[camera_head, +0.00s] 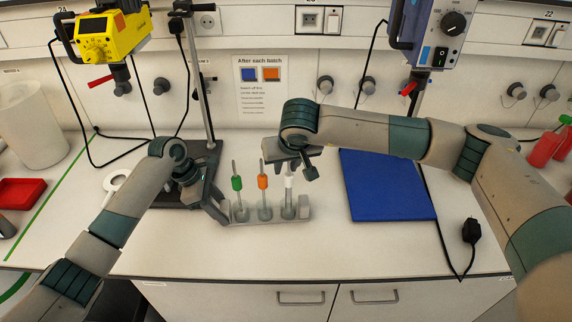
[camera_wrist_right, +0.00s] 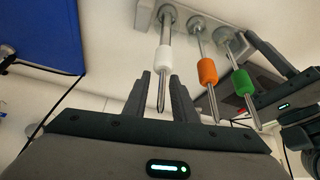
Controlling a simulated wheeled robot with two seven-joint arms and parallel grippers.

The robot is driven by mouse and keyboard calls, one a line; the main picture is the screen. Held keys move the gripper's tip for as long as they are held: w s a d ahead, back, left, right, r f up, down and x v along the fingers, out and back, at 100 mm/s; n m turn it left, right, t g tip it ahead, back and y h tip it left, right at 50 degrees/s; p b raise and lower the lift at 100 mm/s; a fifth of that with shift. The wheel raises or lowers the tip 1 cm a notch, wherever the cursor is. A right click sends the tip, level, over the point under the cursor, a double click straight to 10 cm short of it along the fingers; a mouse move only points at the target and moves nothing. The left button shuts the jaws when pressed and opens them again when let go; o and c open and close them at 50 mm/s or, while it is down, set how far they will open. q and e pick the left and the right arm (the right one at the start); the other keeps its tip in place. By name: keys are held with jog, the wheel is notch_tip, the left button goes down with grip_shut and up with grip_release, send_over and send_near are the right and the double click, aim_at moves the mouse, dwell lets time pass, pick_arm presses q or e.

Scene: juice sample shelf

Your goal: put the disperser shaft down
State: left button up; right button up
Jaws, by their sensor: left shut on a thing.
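Three upright disperser shafts stand in a row in a grey rack (camera_head: 270,221): one with a green collar (camera_head: 237,183), one with an orange collar (camera_head: 262,182) and one with a white collar (camera_head: 289,182). My left gripper (camera_head: 222,212) is low at the rack's left end and shut on it; the exact contact is partly hidden. My right gripper (camera_head: 303,166) is above the white-collared shaft. In the right wrist view its fingers (camera_wrist_right: 161,76) are open, with the white-collared shaft's tip (camera_wrist_right: 161,98) showing between them, gaps at both sides.
A blue mat (camera_head: 385,185) lies right of the rack. A yellow drive unit (camera_head: 112,38) and a blue-grey one (camera_head: 437,35) hang above the bench at the back. A red tray (camera_head: 20,193) is at far left. The bench front edge is clear.

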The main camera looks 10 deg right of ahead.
jog(key=shift+r, duration=0.1)
jog(key=v, duration=1.2)
dwell(0.4)
pick_arm(q)
jog(key=o, duration=1.5)
jog(key=shift+c, duration=0.2)
jog(key=shift+r, duration=0.1)
jog(key=v, duration=1.1)
jog(key=shift+a+r, duration=0.25)
jog(key=shift+r, duration=0.1)
pick_arm(e)
jog(key=shift+s, duration=0.1)
